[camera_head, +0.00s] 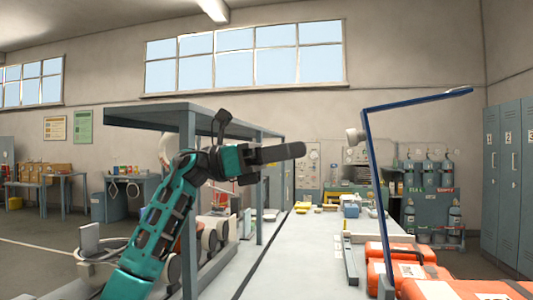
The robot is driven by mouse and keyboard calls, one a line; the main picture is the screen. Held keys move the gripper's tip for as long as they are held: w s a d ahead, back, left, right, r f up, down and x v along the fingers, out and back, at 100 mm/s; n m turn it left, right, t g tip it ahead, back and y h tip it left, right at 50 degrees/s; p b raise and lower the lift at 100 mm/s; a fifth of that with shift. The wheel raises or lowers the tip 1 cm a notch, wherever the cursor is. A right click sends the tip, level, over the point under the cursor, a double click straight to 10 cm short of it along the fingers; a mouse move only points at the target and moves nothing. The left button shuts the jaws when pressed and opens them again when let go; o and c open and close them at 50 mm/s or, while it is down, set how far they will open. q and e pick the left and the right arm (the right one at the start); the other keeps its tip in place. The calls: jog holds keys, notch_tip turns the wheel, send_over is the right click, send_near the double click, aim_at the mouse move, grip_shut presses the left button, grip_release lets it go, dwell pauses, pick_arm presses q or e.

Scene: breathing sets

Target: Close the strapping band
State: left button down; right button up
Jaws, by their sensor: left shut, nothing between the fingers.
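A dark blue band (377,190) stands raised at the right, beside the orange cases. It rises steeply from near the cases and bends at the top into a long arm reaching right, so it appears open. The orange cases (400,252) lie below and to its right, partly cut off by the picture edge. My left gripper (298,150) is shut and empty, pointing right at mid height. It is left of the band and apart from it in the picture. My right gripper is not in view.
A long pale table (295,260) runs away from me, with clear surface in front. A grey shelf frame (188,120) stands at the left behind my arm. Small yellow and blue items (350,208) sit at the far end. Grey lockers (508,170) stand at the right.

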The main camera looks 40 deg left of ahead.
aim_at(348, 140)
pick_arm(q)
jog(key=x, duration=0.6)
jog(key=shift+w+d+p, duration=0.15)
jog(key=shift+d+p, duration=0.15)
jog(key=shift+d, duration=0.05)
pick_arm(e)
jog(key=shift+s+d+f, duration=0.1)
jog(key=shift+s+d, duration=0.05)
